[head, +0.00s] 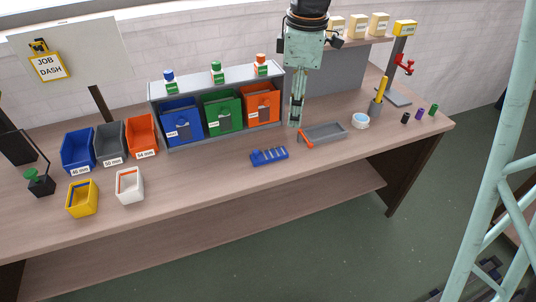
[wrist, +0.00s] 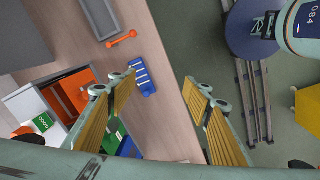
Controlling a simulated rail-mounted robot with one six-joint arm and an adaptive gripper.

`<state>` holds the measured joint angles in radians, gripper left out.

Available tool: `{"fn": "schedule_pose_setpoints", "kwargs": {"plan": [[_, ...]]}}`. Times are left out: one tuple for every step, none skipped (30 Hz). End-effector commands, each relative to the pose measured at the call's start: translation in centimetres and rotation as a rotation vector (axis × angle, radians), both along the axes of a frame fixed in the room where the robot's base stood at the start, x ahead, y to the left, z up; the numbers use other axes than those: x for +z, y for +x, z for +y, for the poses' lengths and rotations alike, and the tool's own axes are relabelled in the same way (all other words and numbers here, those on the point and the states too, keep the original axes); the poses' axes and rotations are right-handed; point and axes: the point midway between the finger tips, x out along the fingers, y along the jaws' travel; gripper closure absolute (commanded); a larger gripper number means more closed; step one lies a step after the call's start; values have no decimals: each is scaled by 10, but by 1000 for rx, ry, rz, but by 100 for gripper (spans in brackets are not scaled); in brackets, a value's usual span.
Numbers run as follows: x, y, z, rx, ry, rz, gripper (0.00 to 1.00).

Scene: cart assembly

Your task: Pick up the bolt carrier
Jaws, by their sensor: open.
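A blue slotted block (head: 269,156), which looks like the bolt carrier, lies on the workbench near its front edge, right of the middle. It also shows in the wrist view (wrist: 143,76), beyond my fingertips and between them. My gripper (head: 296,122) hangs pointing down, behind and to the right of the block in the head view. In the wrist view my gripper (wrist: 161,90) has its two fingers wide apart with nothing between them. The block is apart from both fingers.
A rack (head: 215,78) with blue, green and orange bins stands behind left. Smaller bins are farther left. A white round dish (head: 359,121) and small cylinders are right. Bench in front of the block is clear.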

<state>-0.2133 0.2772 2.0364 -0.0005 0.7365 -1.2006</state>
Motion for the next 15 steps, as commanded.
{"fn": "schedule_pose_setpoints", "kwargs": {"plan": [[-6,6,4,26,-3,8,55],[-9,9,7,43,-5,10,55],[-13,14,10,64,-7,13,55],[-16,17,13,81,-9,15,55],[-20,20,15,98,-11,18,55],[-25,25,18,120,-13,21,55],[-28,28,21,136,-14,24,55],[-32,31,23,152,-16,26,55],[-37,35,26,174,-18,30,55],[-40,38,29,190,-19,32,55],[-44,41,31,206,-21,35,55],[-49,45,34,228,-23,40,55],[-53,48,37,244,-24,41,55],[-57,50,39,261,-26,44,55],[-62,54,43,283,-27,48,55]]}}
